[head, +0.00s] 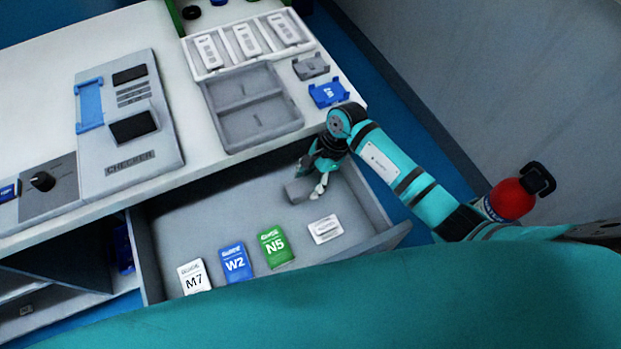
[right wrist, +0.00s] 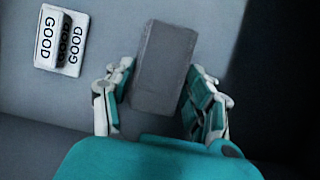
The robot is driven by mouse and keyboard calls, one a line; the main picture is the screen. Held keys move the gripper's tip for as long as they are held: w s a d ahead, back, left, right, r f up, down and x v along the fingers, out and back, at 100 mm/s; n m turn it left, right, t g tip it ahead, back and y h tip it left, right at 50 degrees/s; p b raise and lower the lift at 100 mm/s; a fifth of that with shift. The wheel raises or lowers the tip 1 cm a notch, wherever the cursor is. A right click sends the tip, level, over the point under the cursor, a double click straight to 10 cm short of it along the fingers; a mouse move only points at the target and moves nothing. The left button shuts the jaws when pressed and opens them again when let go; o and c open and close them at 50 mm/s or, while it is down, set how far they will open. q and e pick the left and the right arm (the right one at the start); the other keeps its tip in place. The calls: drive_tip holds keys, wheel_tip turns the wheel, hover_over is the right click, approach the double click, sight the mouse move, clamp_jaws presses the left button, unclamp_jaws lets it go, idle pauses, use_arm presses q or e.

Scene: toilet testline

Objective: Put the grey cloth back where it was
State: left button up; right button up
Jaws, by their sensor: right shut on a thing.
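The grey cloth (head: 299,190) looks like a folded grey block. It is at the right end of the open drawer (head: 175,222), near the desk's front edge. My right gripper (head: 321,183) reaches down into the drawer and is shut on the cloth. In the right wrist view the cloth (right wrist: 165,68) lies between the two fingers of the right gripper (right wrist: 162,82). I cannot tell whether it touches the drawer floor. My left gripper is not in view.
The drawer also holds a white M7 packet (head: 194,277), a blue W2 packet (head: 236,263), a green N5 packet (head: 275,247) and a small white-grey GOOD piece (right wrist: 62,40). A grey two-part tray (head: 210,112) and a checker panel (head: 130,125) are on the desk.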

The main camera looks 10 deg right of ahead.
drive_tip(key=shift+f, duration=0.25)
drive_tip(key=o, duration=1.1)
drive_tip(key=shift+r, duration=0.2)
drive_tip(key=v, duration=0.7)
drive_tip(key=shift+r, duration=0.15)
